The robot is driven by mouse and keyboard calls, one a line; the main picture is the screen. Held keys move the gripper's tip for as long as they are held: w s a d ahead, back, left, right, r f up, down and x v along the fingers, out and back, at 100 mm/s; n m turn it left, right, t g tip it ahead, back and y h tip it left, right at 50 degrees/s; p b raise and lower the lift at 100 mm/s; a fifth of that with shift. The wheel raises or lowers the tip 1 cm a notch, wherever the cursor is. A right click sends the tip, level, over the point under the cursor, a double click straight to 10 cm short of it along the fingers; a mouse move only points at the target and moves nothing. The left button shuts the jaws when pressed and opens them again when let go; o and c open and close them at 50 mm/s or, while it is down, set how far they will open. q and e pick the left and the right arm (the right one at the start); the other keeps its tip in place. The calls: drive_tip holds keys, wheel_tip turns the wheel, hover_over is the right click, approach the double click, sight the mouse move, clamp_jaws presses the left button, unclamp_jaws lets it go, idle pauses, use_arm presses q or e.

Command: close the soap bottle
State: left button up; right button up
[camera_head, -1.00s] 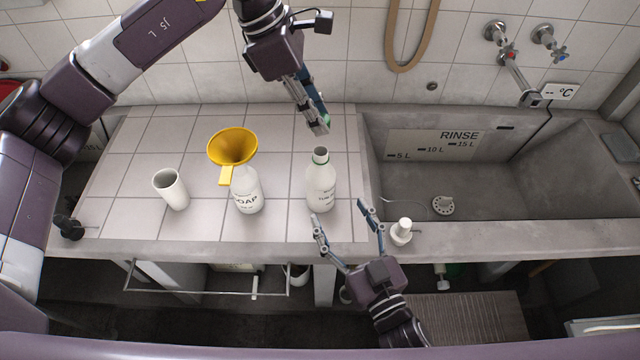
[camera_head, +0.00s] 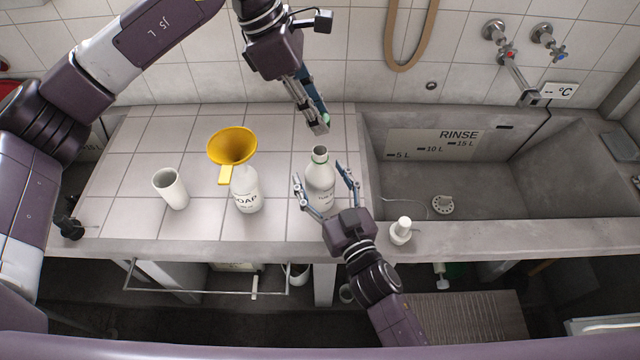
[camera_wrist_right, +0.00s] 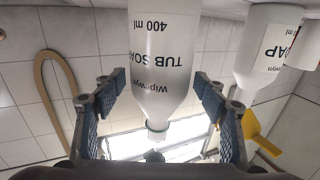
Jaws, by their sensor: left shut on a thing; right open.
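The white tub soap bottle (camera_head: 321,190) stands upright and open-topped on the tiled counter, left of the basin. In the right wrist view the bottle (camera_wrist_right: 163,60) appears upside down, labelled "TUB SOAP 400 ml". My right gripper (camera_head: 320,175) is open, with one finger on each side of the bottle; a gap shows between fingers and bottle in the wrist view. My left gripper (camera_head: 319,127) is above and behind the bottle's neck, shut on a small green thing (camera_head: 326,117), mostly hidden by the fingers; it may be a cap.
A white pump-like piece (camera_head: 401,232) is on the front ledge. The concrete basin (camera_head: 480,205) lies to the right.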

drive_tip(key=shift+c, duration=0.7)
drive_tip(key=c, duration=1.7)
use_arm(q)
hover_over(326, 158)
drive_tip(key=a, duration=0.2)
drive_tip(key=shift+w+d+f, duration=0.1)
drive_tip(key=shift+w+f, duration=0.1)
drive_tip(key=shift+f, duration=1.05)
drive_tip(key=shift+w+f, duration=0.15)
drive_tip(key=shift+f, duration=1.1)
use_arm(e)
drive_tip(key=shift+o, duration=0.2)
use_arm(q)
drive_tip(key=shift+f, duration=0.9)
drive_tip(key=shift+f, duration=0.55)
use_arm(e)
clamp_jaws()
